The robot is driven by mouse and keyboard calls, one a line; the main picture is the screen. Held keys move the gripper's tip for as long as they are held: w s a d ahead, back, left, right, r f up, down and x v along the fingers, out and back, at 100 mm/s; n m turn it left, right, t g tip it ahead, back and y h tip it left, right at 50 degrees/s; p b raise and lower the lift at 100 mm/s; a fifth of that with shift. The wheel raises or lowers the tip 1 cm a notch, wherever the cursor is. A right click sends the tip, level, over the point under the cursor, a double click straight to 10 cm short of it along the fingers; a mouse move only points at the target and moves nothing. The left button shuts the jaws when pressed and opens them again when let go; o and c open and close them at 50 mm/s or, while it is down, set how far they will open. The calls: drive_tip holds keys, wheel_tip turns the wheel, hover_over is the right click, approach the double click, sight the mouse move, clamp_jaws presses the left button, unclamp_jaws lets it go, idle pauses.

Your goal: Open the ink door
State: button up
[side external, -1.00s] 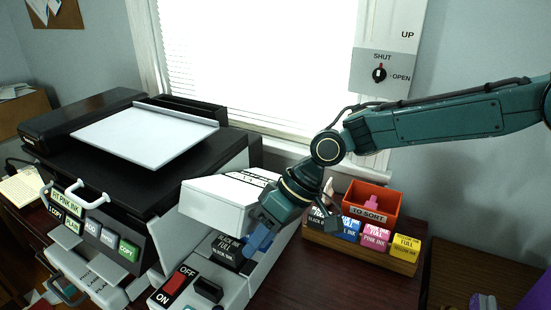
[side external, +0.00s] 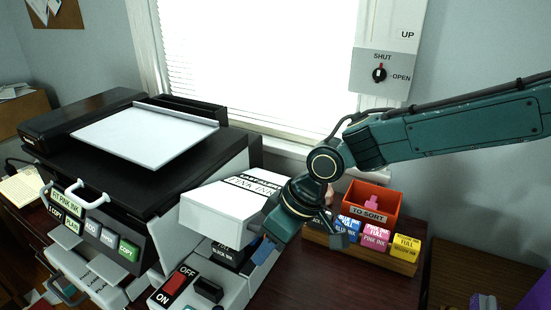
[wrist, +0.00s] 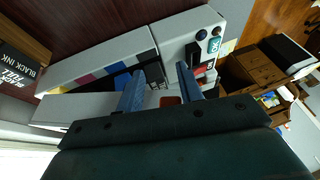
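A black ink cartridge (side external: 225,256) shows in the gap. My gripper (wrist: 160,72) is open and its blue fingers are apart with nothing held between them. In the side external view it hangs just right of the door. Whether a finger touches the door is hard to tell. My wrist covers the door's right end.
A red ON/OFF switch (side external: 175,283) sits in front of the bay. A wooden rack (side external: 362,256) of ink cartridges and an orange TO SORT bin (side external: 371,206) stand to the right. The black printer (side external: 100,110) is on the left. Dark tabletop (side external: 310,285) is free in front.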

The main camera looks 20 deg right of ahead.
drive_tip(key=v, duration=1)
drive_tip(key=s+d+r+m+t, duration=0.1)
drive_tip(key=s+d+r, duration=0.2)
drive_tip(key=d, duration=0.5)
drive_tip(key=s+d+r+m+t+h, duration=0.1)
drive_tip(key=s+d+r+m, duration=0.1)
drive_tip(key=s+d, duration=0.3)
drive_tip(key=s+d+r+m+t+h, duration=0.1)
drive_tip(key=s+d+r, duration=0.3)
drive_tip(key=d, duration=0.8)
drive_tip(key=shift+d+m, duration=0.3)
drive_tip(key=shift+m, duration=0.3)
drive_tip(key=shift+h, duration=0.3)
